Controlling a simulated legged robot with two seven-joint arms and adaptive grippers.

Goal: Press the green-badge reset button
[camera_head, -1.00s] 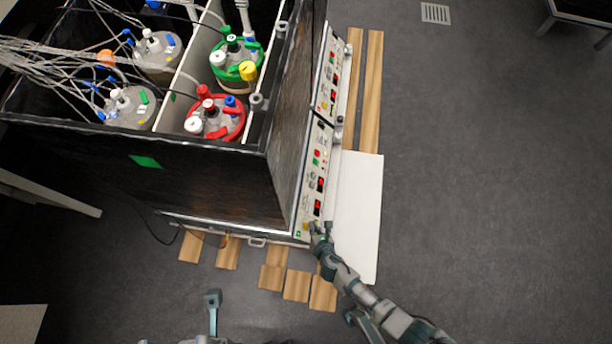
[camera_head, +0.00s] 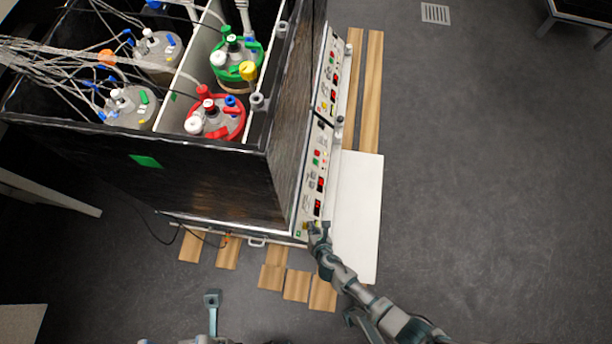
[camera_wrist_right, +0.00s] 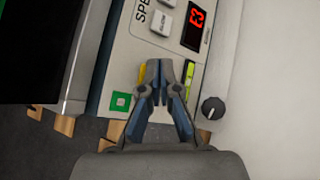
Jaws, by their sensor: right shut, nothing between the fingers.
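The control panel (camera_head: 314,180) runs along the right side of the dark shaker cabinet. A small green square badge (camera_head: 298,233) sits at its near end; it also shows in the right wrist view (camera_wrist_right: 120,102). My right gripper (camera_head: 314,228) is at that near end. In the right wrist view its fingertips (camera_wrist_right: 158,82) are shut and empty in front of the panel, right of the badge. A yellow part (camera_wrist_right: 142,74) shows left of the fingers and a yellow-green part (camera_wrist_right: 190,72) right of them. The fingers hide the panel between; contact cannot be told.
A black knob (camera_wrist_right: 213,108) stands right of the fingers, with a red display (camera_wrist_right: 196,28) above. A white board (camera_head: 358,210) lies beside the panel. Vessels with red (camera_head: 217,122) and green (camera_head: 237,68) rings stand in the cabinet.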

